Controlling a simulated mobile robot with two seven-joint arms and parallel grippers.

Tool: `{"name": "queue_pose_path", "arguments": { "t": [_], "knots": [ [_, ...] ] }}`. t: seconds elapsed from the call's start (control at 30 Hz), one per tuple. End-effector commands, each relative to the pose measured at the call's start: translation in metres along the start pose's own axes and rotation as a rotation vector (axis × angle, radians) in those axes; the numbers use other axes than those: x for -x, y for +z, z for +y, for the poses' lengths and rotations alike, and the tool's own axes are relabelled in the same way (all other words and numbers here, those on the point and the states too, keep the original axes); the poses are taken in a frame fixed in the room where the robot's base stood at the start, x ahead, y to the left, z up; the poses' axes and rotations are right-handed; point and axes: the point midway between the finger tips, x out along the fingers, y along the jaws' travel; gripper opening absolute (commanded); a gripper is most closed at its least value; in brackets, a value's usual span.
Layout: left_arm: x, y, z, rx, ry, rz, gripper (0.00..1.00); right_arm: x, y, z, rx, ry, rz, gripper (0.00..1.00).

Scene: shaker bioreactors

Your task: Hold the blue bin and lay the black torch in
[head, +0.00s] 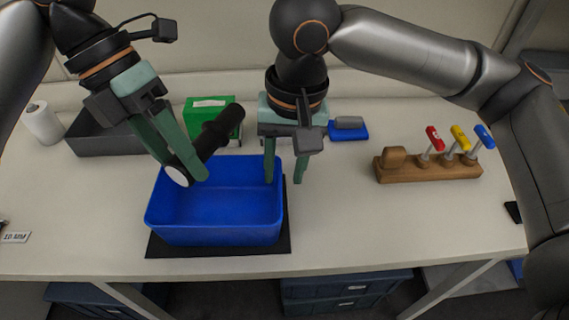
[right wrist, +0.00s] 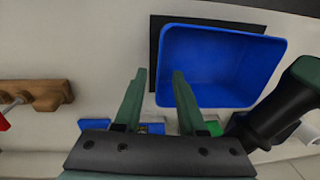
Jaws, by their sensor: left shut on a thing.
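The blue bin (head: 215,228) stands upright on a black mat (head: 165,245) near the table's front edge. It looks empty in the head view. My left gripper (head: 188,170) is shut on the black torch (head: 218,130) and holds it tilted over the bin's back left part, its pale lens end down. The torch also shows at the right of the right wrist view (right wrist: 285,108). My right gripper (head: 284,180) is open, with one finger inside and one outside the bin's right wall. In the right wrist view its fingers (right wrist: 158,75) show a gap around the bin's rim (right wrist: 163,65).
Behind the bin are a grey tray (head: 105,140), a green box (head: 208,103) and a blue-and-grey item (head: 348,130). A wooden rack (head: 430,172) with red, yellow and blue-handled tools stands at right. A white roll (head: 42,122) stands at far left.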

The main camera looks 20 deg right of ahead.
Motion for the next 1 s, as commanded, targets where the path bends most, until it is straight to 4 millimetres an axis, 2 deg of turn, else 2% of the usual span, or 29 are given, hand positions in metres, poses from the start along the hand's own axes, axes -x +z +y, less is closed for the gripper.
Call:
{"name": "queue_pose_path", "arguments": {
  "t": [0.17,0.6,0.8,1.0],
  "knots": [
    [0.0,0.0,0.0,-0.001,0.0,-0.001,0.0,-0.018,0.001,0.001,-0.004,0.008,-0.008,0.4],
    [0.0,0.0,0.0,-0.001,0.0,-0.001,0.0,-0.097,0.002,0.001,-0.002,0.005,-0.007,0.4],
    [0.0,0.0,0.0,-0.001,0.0,-0.001,0.0,-0.115,0.002,0.001,-0.001,0.004,-0.006,0.4],
    [0.0,0.0,0.0,-0.001,0.0,-0.001,0.0,-0.119,0.002,0.001,-0.001,0.002,-0.005,0.4]
  ]
}}
